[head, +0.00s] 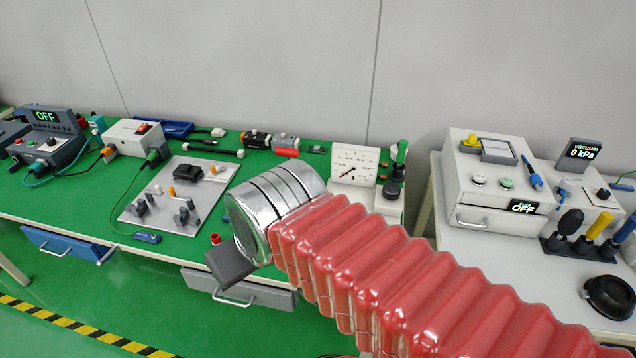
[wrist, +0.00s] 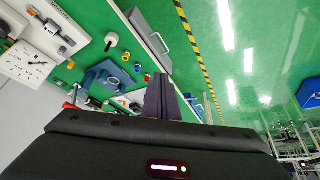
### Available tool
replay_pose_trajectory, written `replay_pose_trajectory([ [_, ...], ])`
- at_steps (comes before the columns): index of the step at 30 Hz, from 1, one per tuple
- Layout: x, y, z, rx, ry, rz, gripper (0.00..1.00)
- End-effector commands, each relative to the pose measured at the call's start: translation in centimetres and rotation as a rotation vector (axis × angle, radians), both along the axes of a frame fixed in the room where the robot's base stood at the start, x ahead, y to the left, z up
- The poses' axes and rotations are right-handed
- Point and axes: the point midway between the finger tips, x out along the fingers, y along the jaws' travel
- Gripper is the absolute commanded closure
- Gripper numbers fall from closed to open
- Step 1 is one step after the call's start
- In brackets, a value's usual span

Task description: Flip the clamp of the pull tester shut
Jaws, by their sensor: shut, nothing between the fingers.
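The pull tester (head: 354,166) stands at the right end of the green bench in the head view, a white box with a round dial. In the head view my arm hides part of the bench before the tester.
A grey plate with small fixtures (head: 180,195) lies left of my arm. A grey drawer (head: 262,290) with a handle hangs below the bench edge. A white table (head: 490,240) with other devices stands at right, across a gap. Small coloured knobs (wrist: 125,57) show near my fingers.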

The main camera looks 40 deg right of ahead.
Motion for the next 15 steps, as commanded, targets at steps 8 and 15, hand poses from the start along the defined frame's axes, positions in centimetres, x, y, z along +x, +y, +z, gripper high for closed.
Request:
replay_pose_trajectory([
  [8, 0.0, 0.0, 0.0, 0.0, 0.0, 0.0, 1.0],
  [15, 0.92, -0.54, 0.32, 0.006, 0.021, -0.008, 1.0],
])
